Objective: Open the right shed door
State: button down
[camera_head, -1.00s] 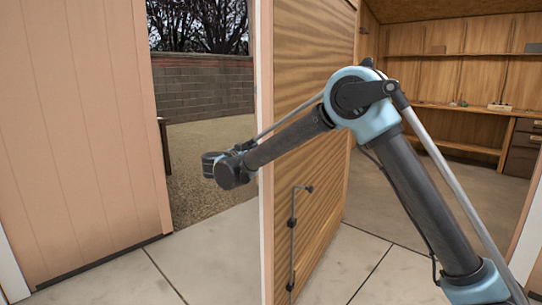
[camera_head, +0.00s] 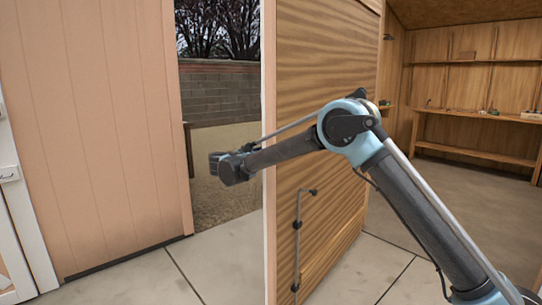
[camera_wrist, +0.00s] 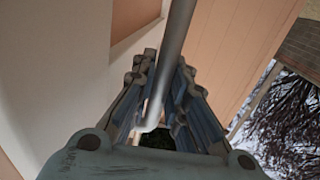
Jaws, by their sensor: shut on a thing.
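The right shed door (camera_head: 318,130) stands swung open, its free edge toward me and its wood-grained inner face showing. A bolt rod (camera_head: 297,240) runs down that face. My arm crosses in front of the inner face and reaches around the free edge to the outer side. In the wrist view, my gripper (camera_wrist: 163,78) is closed around a grey bar handle (camera_wrist: 176,35) beside the door's pale outer face (camera_wrist: 60,70). In the head view the fingers and the handle are hidden.
The shed interior (camera_head: 470,70) with wooden shelves lies open to the right of the door. A pink panelled wall or door (camera_head: 110,130) stands at the left, with white trim (camera_head: 18,200) beside it. Paved floor (camera_head: 225,250) lies between. A block wall (camera_head: 220,95) stands behind.

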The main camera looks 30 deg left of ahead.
jog(key=shift+s+a, duration=0.1)
jog(key=shift+s, duration=0.05)
jog(key=c, duration=1.6)
grip_release()
jog(key=shift+r, duration=0.1)
jog(key=shift+o, duration=0.2)
jog(key=shift+s, duration=0.1)
jog(key=v, duration=1.1)
jog(key=shift+s, duration=0.3)
jog(key=shift+c, duration=0.4)
